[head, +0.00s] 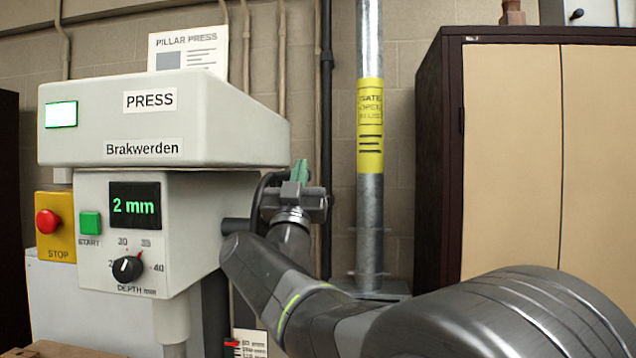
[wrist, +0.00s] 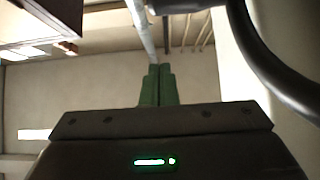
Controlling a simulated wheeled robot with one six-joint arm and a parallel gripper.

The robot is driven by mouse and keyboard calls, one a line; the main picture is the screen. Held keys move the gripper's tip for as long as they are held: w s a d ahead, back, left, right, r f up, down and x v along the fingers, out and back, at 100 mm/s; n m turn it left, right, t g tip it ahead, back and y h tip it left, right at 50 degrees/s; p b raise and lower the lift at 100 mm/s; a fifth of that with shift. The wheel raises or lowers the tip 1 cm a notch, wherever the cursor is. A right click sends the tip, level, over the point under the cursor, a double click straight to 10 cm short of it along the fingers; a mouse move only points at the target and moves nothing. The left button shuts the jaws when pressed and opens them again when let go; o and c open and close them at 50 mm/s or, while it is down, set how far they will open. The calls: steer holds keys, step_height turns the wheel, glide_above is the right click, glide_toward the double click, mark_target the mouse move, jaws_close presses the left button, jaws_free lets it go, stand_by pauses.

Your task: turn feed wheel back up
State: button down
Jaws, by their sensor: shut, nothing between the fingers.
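The feed wheel (head: 257,198) is a dark ring on the right side of the press, seen nearly edge-on in the head view and partly hidden by my arm. Part of its curved black rim (wrist: 268,62) crosses the upper right of the wrist view. My gripper (head: 300,168) points up just right of the wheel in the head view. Its green fingers (wrist: 158,72) are together and empty. In the wrist view a gap shows between them and the rim. I cannot tell whether my wrist touches the wheel. The press display (head: 135,205) reads 2 mm.
The press head (head: 200,140) overhangs left of my gripper. A galvanised pillar (head: 369,215) with a yellow label stands to the right. A dark-framed cabinet (head: 430,170) is farther right. A red stop button (head: 47,221) and a depth knob (head: 127,269) are on the left.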

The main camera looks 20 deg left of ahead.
steer(key=shift+w+a+f+p, duration=0.15)
steer(key=shift+w+f, duration=0.05)
steer(key=shift+w, duration=0.45)
steer(key=shift+w+a+f+p, duration=0.15)
steer(key=shift+w+f, duration=0.1)
steer(key=shift+w, duration=0.4)
steer(key=shift+w+a+f+p, duration=0.15)
steer(key=shift+w+f, duration=0.05)
steer(key=shift+w, duration=0.45)
steer(key=shift+w, duration=0.1)
steer(key=shift+w+a+f+b, duration=0.1)
steer(key=shift+w+a+b, duration=0.15)
steer(key=shift+w+b, duration=0.5)
steer(key=shift+w, duration=0.1)
